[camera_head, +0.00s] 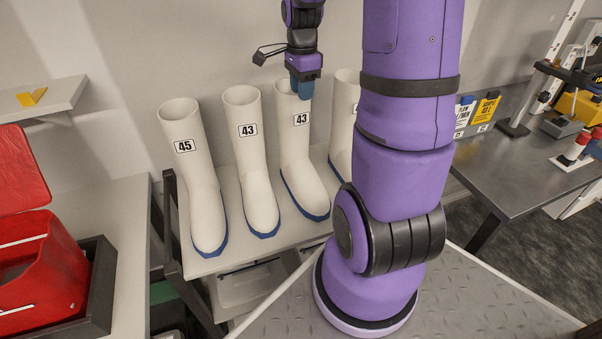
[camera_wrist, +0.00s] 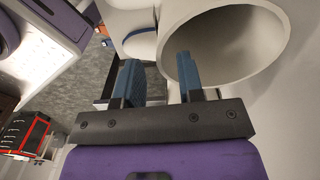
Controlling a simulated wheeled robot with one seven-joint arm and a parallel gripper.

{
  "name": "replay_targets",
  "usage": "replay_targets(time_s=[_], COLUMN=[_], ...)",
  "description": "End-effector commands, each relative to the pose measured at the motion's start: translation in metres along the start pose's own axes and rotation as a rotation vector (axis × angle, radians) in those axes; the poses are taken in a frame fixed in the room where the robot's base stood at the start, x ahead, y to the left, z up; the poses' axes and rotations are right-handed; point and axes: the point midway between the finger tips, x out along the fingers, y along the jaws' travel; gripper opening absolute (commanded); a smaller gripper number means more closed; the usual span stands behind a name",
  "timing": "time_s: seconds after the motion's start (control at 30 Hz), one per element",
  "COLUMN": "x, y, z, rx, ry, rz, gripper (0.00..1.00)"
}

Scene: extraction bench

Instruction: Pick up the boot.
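Several white boots with blue soles stand upright in a row on a light shelf. My gripper (camera_head: 303,88) is at the top opening of the third boot from the left (camera_head: 298,150), labelled 43, and covers part of its rim. In the wrist view, my gripper (camera_wrist: 158,68) is open, with its blue fingers apart. The right finger overlaps the boot's round opening (camera_wrist: 235,45) and the left finger is outside it. I cannot tell whether either finger touches the boot wall. The fourth boot (camera_head: 342,125) is partly hidden by my arm.
Boot 45 (camera_head: 199,185) and another boot 43 (camera_head: 253,165) stand to the left, close together on the shelf (camera_head: 285,243). A red case (camera_head: 45,270) sits in a dark tray at the far left. A dark bench (camera_head: 530,165) with equipment stands at right.

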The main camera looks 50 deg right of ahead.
Motion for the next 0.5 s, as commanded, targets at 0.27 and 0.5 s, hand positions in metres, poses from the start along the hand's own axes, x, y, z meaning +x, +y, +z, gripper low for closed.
replay_targets(time_s=[0.27, 0.5], x=[0.023, 0.053], y=[0.0, -0.001], z=[0.001, 0.002], rx=[-0.002, -0.002], ry=[-0.001, 0.0], rz=[0.003, 0.002], gripper=[0.35, 0.35])
